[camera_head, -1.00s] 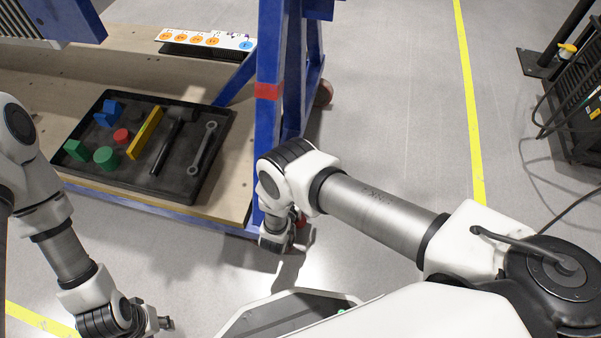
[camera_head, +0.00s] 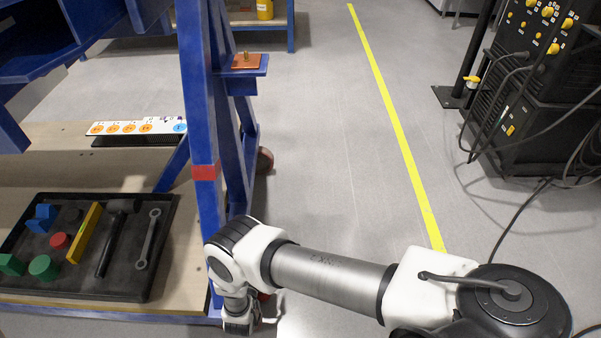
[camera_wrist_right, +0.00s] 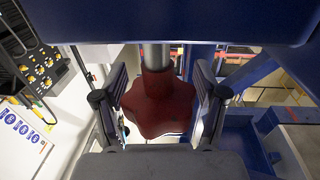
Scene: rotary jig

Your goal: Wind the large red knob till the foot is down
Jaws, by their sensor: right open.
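The large red knob (camera_wrist_right: 158,108) is lobed and sits on a steel shaft (camera_wrist_right: 156,56) in the right wrist view. My right gripper (camera_wrist_right: 161,80) is open, with one finger on each side of the knob. I cannot tell whether either finger touches it. In the head view my right gripper (camera_head: 240,322) is low beside the blue frame's post, and its fingers are hard to make out. The foot is not seen in either view. My left gripper is out of view.
The blue frame (camera_head: 197,110) stands left of my right arm. A black tray (camera_head: 75,285) with blocks and tools lies on the wooden shelf (camera_head: 182,255). A bracket (camera_head: 240,84) juts from the frame. A black equipment rack (camera_head: 535,110) stands right. The floor between is clear.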

